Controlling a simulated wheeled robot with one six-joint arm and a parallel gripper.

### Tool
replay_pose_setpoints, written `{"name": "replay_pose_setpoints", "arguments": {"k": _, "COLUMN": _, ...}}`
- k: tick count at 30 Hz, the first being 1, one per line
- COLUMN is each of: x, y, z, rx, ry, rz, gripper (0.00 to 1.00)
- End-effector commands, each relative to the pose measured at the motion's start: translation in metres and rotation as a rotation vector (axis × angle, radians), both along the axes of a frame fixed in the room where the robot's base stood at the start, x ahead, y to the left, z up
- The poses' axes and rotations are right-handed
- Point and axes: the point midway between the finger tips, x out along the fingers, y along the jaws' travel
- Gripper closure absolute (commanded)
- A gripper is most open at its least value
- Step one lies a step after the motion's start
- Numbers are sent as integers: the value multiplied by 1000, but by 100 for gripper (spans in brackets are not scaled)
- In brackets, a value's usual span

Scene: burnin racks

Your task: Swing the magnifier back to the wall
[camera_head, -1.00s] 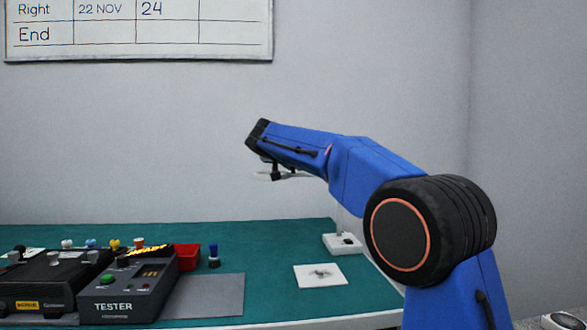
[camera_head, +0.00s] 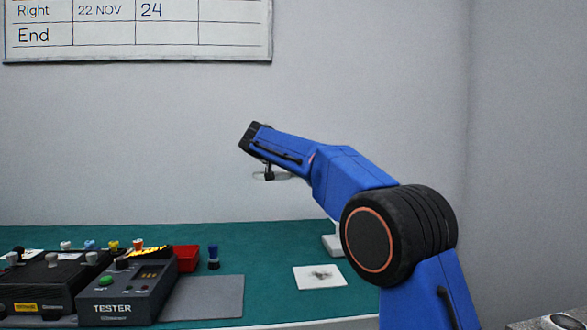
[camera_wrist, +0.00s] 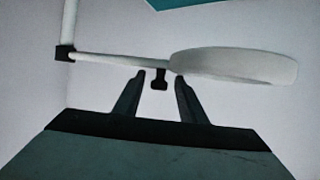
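The magnifier shows in the wrist view as a pale oval head (camera_wrist: 240,66) on a thin white arm (camera_wrist: 112,61), joined by a black clamp to an upright white post (camera_wrist: 68,22). A small black knob (camera_wrist: 159,81) hangs under the arm beside the head. My gripper (camera_wrist: 159,77) is open, with one finger on each side of the knob and visible gaps on both sides. In the head view, the magnifier's white base (camera_head: 332,245) stands at the bench's back right, partly hidden by my arm. Most of its post and head is also hidden there.
The green bench (camera_head: 270,240) holds a tester (camera_head: 128,290), a black fixture (camera_head: 40,285), a red bin (camera_head: 186,258), a blue-topped peg (camera_head: 213,256) and a white card (camera_head: 319,277). A whiteboard (camera_head: 138,30) hangs on the wall behind.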

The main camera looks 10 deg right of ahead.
Motion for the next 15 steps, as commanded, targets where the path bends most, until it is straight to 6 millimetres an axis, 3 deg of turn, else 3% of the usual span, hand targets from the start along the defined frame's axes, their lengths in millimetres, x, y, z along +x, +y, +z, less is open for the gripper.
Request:
{"name": "replay_pose_setpoints", "arguments": {"k": 10, "x": -4, "y": 2, "z": 3, "rx": 1, "ry": -1, "rz": 0, "gripper": 63}}
{"name": "replay_pose_setpoints", "arguments": {"k": 15, "x": -19, "y": 12, "z": 11, "rx": 1, "ry": -2, "rz": 1, "gripper": 63}}
